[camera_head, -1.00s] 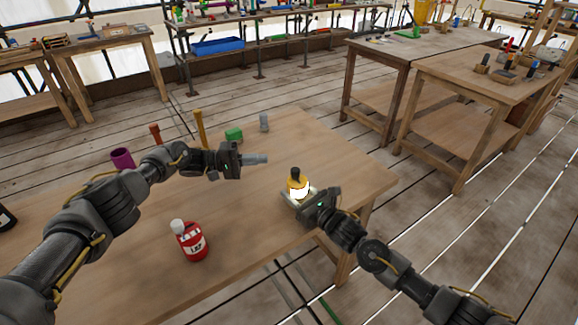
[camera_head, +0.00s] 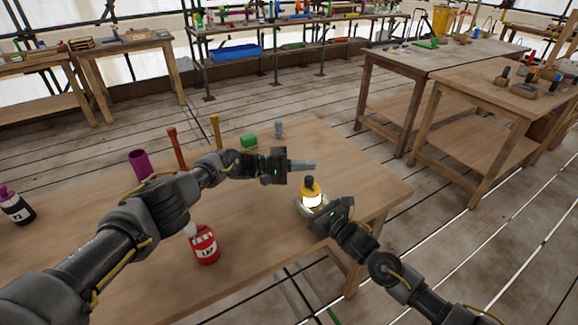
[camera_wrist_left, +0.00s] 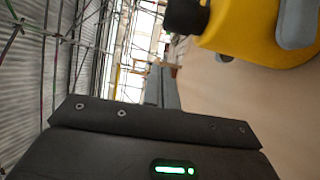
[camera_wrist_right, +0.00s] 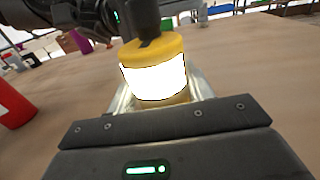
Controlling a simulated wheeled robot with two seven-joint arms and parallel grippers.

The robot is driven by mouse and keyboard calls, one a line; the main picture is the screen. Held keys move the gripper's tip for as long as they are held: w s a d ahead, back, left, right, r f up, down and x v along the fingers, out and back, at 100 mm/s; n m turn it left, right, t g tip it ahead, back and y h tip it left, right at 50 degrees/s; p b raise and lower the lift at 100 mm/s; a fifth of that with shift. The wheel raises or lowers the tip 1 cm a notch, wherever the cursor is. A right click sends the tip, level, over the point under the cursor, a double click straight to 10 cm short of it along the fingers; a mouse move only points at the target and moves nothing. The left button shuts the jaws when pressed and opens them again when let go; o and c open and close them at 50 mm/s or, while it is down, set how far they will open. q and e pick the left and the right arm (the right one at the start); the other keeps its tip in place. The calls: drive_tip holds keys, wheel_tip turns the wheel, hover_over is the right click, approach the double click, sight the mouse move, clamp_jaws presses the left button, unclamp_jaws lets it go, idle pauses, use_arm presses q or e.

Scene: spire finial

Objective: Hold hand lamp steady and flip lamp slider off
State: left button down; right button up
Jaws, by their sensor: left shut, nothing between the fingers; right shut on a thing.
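The hand lamp (camera_head: 312,199) stands near the right end of the wooden table, with a yellow top, a black knob and a glowing white band. In the right wrist view the lamp (camera_wrist_right: 153,77) is lit and upright. My right gripper (camera_head: 308,209) is shut on the lamp low down. My left gripper (camera_head: 304,165) is shut and empty, just above and behind the lamp, apart from it in the head view. In the left wrist view its fingers (camera_wrist_left: 163,88) point past the yellow lamp (camera_wrist_left: 245,30) and a grey part on it. I cannot make out the slider's position.
On the table (camera_head: 265,240) are a red bottle (camera_head: 204,245), a dark bottle (camera_head: 17,207), a purple cup (camera_head: 141,165), a green block (camera_head: 249,141) and a grey piece (camera_head: 279,129). The front middle is clear. Other workbenches (camera_head: 465,75) stand beyond.

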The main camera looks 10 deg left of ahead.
sight(309, 182)
drive_tip(key=shift+d, duration=0.1)
use_arm(q)
drive_tip(key=shift+s+a, duration=0.2)
drive_tip(key=shift+s, duration=0.8)
drive_tip(key=shift+s+a, duration=0.2)
drive_tip(key=shift+s, duration=0.8)
